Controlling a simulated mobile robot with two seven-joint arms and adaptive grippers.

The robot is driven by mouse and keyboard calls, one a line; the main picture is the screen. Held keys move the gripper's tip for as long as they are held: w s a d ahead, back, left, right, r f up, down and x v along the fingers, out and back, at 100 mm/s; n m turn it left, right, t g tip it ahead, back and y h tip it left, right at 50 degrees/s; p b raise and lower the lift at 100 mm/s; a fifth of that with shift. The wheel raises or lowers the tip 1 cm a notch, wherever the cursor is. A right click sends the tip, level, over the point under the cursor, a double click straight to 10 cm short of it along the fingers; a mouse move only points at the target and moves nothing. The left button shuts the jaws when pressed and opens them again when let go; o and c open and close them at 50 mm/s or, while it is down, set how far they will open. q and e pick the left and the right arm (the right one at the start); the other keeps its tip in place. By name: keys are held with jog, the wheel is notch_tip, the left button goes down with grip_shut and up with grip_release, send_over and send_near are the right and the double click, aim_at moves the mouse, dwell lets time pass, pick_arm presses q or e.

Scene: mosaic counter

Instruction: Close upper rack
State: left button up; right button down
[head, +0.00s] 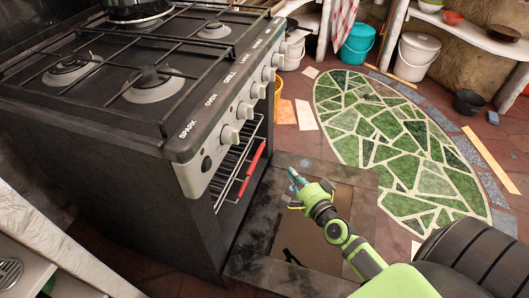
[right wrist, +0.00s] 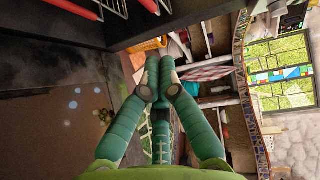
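The stove (head: 150,90) stands at the left in the head view. A wire rack (head: 233,152) with a red front bar (head: 252,170) shows below its knobs and sticks out from the oven front. In the right wrist view, red bars (right wrist: 72,9) of the racks show at the top left edge. How far each rack is out is hard to tell. My right gripper (head: 293,178) is right of the red bar, apart from it. Its green fingers (right wrist: 158,72) are together in the right wrist view, with nothing seen between them. My left gripper is not in view.
A dark panel with a brown glass middle (head: 312,228), apparently the lowered oven door, lies below my right gripper. A green mosaic (head: 400,150) covers the floor to the right. Buckets (head: 357,43) and shelves stand at the back.

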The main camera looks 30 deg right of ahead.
jog(key=b, duration=0.1)
send_near(261, 150)
jog(key=w+d, duration=0.2)
jog(key=d, duration=0.1)
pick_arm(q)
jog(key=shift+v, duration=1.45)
pick_arm(e)
jog(key=shift+w+a+f, duration=0.2)
jog(key=shift+w+a, duration=0.35)
jog(key=shift+w, duration=0.3)
jog(key=shift+w+a+f, duration=0.2)
jog(key=shift+w+a, duration=0.35)
jog(key=shift+w, duration=0.35)
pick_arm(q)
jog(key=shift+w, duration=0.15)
pick_arm(e)
jog(key=shift+w+a, duration=0.2)
jog(key=shift+w, duration=0.05)
jog(key=w+a, duration=0.2)
jog(key=w, duration=0.1)
jog(key=shift+a, duration=0.35)
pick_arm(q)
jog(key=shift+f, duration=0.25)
pick_arm(e)
jog(key=shift+a+r, duration=0.1)
jog(key=shift+a, duration=0.05)
jog(key=shift+w, duration=0.1)
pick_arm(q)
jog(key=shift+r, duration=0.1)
